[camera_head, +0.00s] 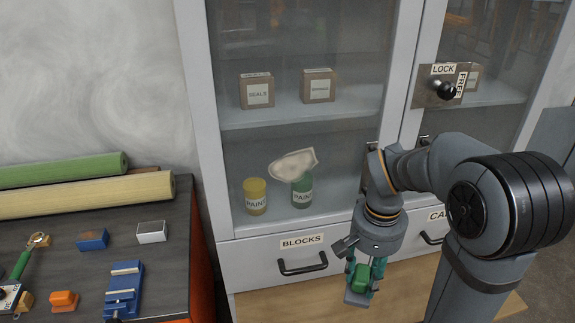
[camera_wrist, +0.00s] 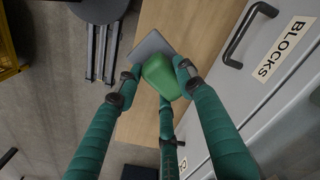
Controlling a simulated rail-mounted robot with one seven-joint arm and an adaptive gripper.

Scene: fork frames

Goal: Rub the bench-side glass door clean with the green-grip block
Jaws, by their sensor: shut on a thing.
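My gripper (camera_head: 363,272) is shut on the green-grip block (camera_head: 359,283) and holds it in front of the cabinet, below the glass doors. In the wrist view the green grip (camera_wrist: 162,78) sits between my teal fingers, with its flat grey block (camera_wrist: 151,44) showing beyond. The bench-side glass door (camera_head: 320,140) is the left door. A pale, irregular smear (camera_head: 293,164) shows on its lower part, in front of two paint tins. The block is apart from the glass, lower and to the right of the smear.
The BLOCKS drawer (camera_head: 272,262) is closed, its handle (camera_head: 302,264) sticking out. The right door has a lock plate with a black knob (camera_head: 446,90). The bench (camera_head: 75,260) at left holds rolls, blocks, a clamp and tools. A wooden surface (camera_wrist: 185,25) lies below the block.

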